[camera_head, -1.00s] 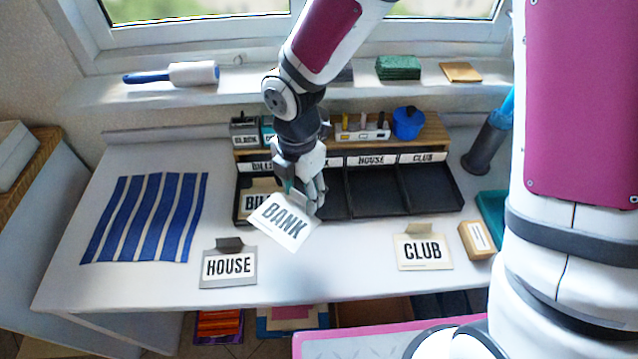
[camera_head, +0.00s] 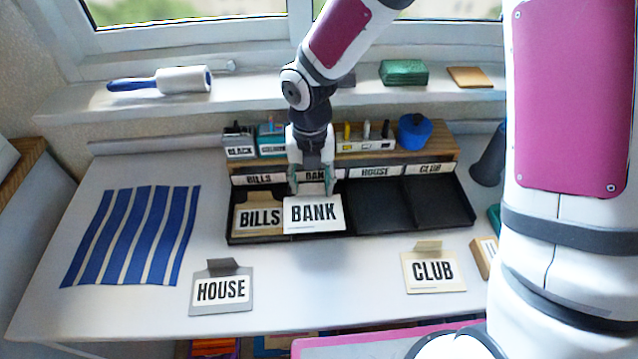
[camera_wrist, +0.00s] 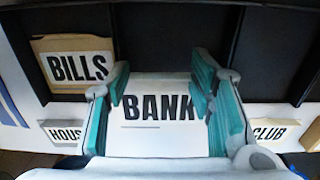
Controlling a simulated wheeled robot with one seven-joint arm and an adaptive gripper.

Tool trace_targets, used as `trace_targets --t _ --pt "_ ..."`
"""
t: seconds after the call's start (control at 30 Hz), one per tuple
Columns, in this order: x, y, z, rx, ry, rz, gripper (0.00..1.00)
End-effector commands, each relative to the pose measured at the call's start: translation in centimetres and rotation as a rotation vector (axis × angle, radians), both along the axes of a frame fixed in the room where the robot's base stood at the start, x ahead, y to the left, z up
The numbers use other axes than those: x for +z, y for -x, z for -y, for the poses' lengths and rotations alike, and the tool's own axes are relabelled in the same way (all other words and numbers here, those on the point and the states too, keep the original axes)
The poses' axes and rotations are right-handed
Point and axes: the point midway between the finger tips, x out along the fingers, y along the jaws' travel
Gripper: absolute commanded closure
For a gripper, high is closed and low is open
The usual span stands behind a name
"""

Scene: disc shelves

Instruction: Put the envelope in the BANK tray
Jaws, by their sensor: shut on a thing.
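The white BANK envelope (camera_head: 314,215) is held by its upper edge in my gripper (camera_head: 314,187), which is shut on it. In the head view it overlaps the second compartment from the left, whose BANK label (camera_head: 316,175) is partly hidden by my gripper. In the wrist view the envelope (camera_wrist: 158,105) shows between the teal fingers (camera_wrist: 160,95). Whether it touches the tray floor I cannot tell. The black tray row (camera_head: 385,205) has BILLS, BANK, HOUSE and CLUB labels.
A tan BILLS envelope (camera_head: 259,217) sits in the left compartment. The HOUSE envelope (camera_head: 221,290) and CLUB envelope (camera_head: 433,270) lie on the table in front. The HOUSE and CLUB compartments are empty. A wooden shelf (camera_head: 440,143) with small holders stands behind.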

Motion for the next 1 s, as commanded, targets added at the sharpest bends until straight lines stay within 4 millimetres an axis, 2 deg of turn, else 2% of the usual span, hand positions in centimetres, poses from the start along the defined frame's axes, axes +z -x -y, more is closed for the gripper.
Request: trace_targets --t 0.1,0.2,0.33,0.6,1.0 --pt "-0.2 -1.7 1.2 -0.003 -0.001 0.001 0.64" --pt "-0.3 -2.3 1.7 -0.001 0.0 0.0 0.64" --pt "-0.8 -2.5 1.8 0.001 0.0 -0.001 0.64" --pt "-3.9 -2.4 1.8 0.001 0.0 -0.001 0.64" --pt "-4.3 -2.4 1.8 -0.001 0.0 0.0 0.64"
